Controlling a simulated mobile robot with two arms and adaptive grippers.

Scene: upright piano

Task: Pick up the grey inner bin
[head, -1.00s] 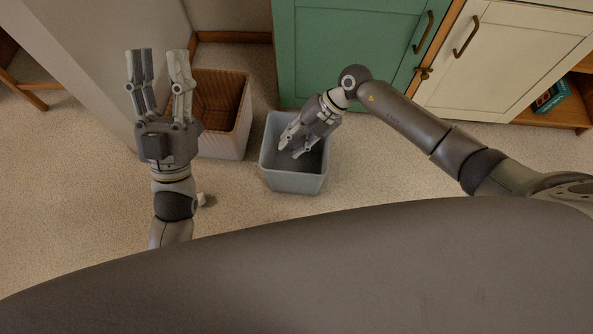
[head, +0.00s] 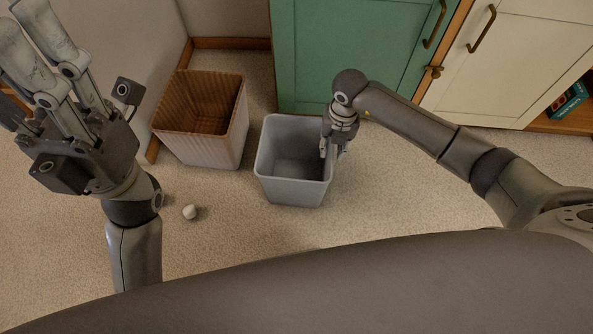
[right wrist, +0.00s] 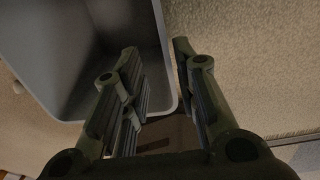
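The grey inner bin (head: 296,192) stands upright on the carpet in the middle of the head view, its mouth up and its inside empty as far as I can see. My right gripper (head: 332,150) points down at the bin's right rim. In the right wrist view, the bin (right wrist: 60,60) fills the upper left. There the right gripper (right wrist: 158,60) has fingers on both sides of the bin wall, with a gap still visible between them. My left gripper (head: 25,25) is open and empty at the upper left, away from the bin.
A ribbed brown-lined bin (head: 215,150) stands just left of the grey bin. A green cabinet (head: 345,45) and a cream cabinet (head: 515,70) are behind. A small white object (head: 190,212) lies on the carpet. Carpet in front of the bin is clear.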

